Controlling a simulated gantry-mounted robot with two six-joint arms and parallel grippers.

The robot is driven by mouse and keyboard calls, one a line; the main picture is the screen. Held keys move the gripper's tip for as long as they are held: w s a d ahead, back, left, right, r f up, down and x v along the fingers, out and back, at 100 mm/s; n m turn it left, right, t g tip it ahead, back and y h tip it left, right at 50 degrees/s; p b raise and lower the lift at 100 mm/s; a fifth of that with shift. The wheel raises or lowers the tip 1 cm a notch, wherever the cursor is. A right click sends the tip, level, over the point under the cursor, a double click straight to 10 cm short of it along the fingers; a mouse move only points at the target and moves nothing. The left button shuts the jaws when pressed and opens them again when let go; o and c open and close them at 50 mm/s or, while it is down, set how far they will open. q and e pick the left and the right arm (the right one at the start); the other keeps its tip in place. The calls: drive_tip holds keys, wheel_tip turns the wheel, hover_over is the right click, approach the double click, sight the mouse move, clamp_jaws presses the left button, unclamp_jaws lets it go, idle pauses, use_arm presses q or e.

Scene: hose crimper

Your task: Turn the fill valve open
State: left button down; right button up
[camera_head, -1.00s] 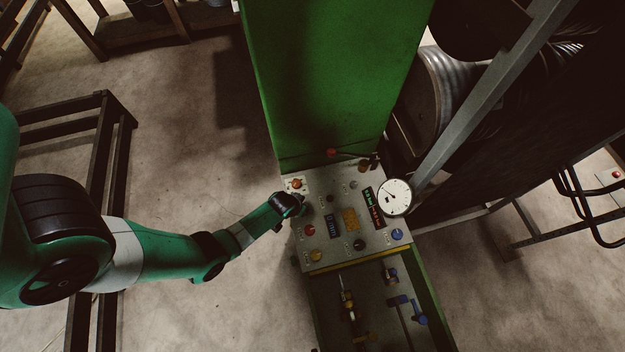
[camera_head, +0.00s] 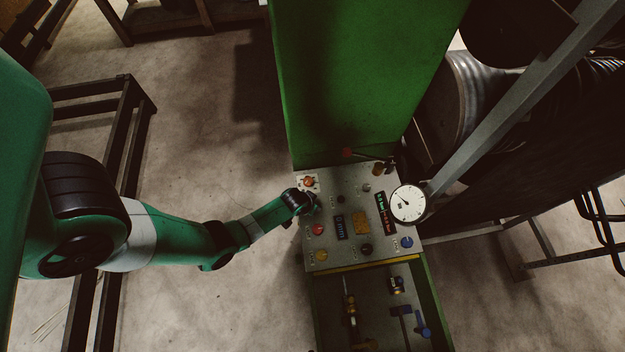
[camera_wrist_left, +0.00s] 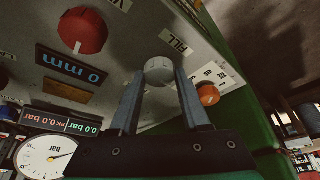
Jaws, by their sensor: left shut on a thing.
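The fill valve is a round light-grey knob (camera_wrist_left: 158,69) beside the FILL label on the grey control panel (camera_wrist_left: 225,50). My left gripper (camera_wrist_left: 160,80) has one finger on each side of the knob and is shut on it. In the head view my left gripper (camera_head: 311,204) is at the left edge of the panel (camera_head: 345,188), and it hides the knob there. The knob's turned angle cannot be made out. My right gripper is in neither view.
An orange button (camera_wrist_left: 208,94) is close beside the fingers. A large red knob (camera_wrist_left: 82,31) and a pressure gauge (camera_head: 408,204) are on or near the panel. The bar display (camera_wrist_left: 57,122) reads 0.0.

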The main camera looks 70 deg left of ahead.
use_arm(q)
drive_tip(key=shift+m, duration=0.4)
drive_tip(key=shift+a+m+t+h, duration=0.1)
drive_tip(key=shift+m+t+h, duration=0.3)
drive_tip(key=shift+m, duration=0.5)
drive_tip(key=m+h, duration=0.1)
drive_tip(key=m, duration=0.2)
drive_tip(key=shift+a+h, duration=0.15)
drive_tip(key=shift+h, duration=0.15)
drive_tip(key=shift+m, duration=0.7)
drive_tip(key=m+h+p, duration=0.1)
drive_tip(key=m, duration=0.1)
drive_tip(key=shift+a+r+m, duration=0.1)
drive_tip(key=shift+m, duration=0.3)
drive_tip(key=m+h, duration=0.1)
drive_tip(key=m, duration=0.1)
drive_tip(key=shift+m+p, duration=0.4)
drive_tip(key=shift+a+f+m+g+h, duration=0.1)
drive_tip(key=shift+m+g+h, duration=0.2)
drive_tip(key=shift+m, duration=0.3)
drive_tip(key=shift+a+f+m+g+h, duration=0.1)
drive_tip(key=shift+m+g+h, duration=0.15)
drive_tip(key=shift+m, duration=0.35)
drive_tip(key=shift+w+m+g+h+b, duration=0.1)
drive_tip(key=shift+m+g+h+b, duration=0.35)
drive_tip(key=shift+m, duration=1.05)
drive_tip(key=shift+d, duration=0.1)
